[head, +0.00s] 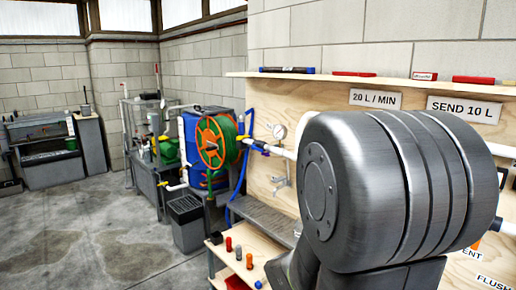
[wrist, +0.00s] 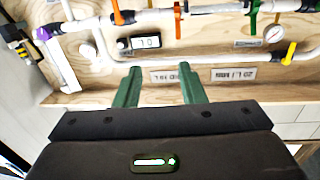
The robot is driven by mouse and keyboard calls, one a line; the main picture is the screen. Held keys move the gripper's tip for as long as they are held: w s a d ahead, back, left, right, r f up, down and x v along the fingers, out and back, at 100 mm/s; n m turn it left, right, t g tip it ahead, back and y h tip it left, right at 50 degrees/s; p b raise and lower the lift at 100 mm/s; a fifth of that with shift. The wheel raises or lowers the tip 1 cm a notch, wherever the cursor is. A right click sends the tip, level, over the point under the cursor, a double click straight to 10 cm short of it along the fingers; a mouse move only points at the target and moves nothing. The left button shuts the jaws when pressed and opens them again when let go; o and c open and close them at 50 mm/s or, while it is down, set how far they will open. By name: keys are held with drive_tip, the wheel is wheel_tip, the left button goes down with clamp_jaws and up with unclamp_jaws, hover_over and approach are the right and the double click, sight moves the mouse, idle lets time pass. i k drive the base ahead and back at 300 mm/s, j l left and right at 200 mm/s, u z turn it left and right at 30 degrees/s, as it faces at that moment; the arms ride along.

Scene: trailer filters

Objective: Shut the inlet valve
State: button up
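No label marking the inlet valve is readable, so I cannot tell which valve it is. The wrist view shows the pipe panel upside down. A yellow handle (wrist: 290,53) sits on the white pipe at the right, near a gauge (wrist: 274,34). A yellow handle (head: 247,139) also shows left of the gauge in the head view. The wrist view also has a green handle (wrist: 254,18), a red-orange handle (wrist: 178,20) and an orange handle (wrist: 117,12). My gripper (wrist: 160,84) is open and empty, its green fingers apart before the panel. My arm hides much of the panel in the head view.
A digital meter (wrist: 147,42) and a clear tube with a purple fitting (wrist: 42,33) are on the panel. A shelf (head: 340,77) runs above it. A hose reel (head: 214,141), a blue tank (head: 196,130) and a grey bin (head: 187,223) stand left. The floor (head: 85,245) is open.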

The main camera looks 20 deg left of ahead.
sight(253, 147)
drive_tip(key=i+j+u, duration=0.1)
drive_tip(key=i+j, duration=0.5)
drive_tip(key=j, duration=0.3)
drive_tip(key=i+j+u, duration=0.1)
drive_tip(key=i+j, duration=0.6)
drive_tip(key=j, duration=0.15)
drive_tip(key=i+j, duration=0.65)
drive_tip(key=j, duration=0.15)
drive_tip(key=j+u, duration=0.05)
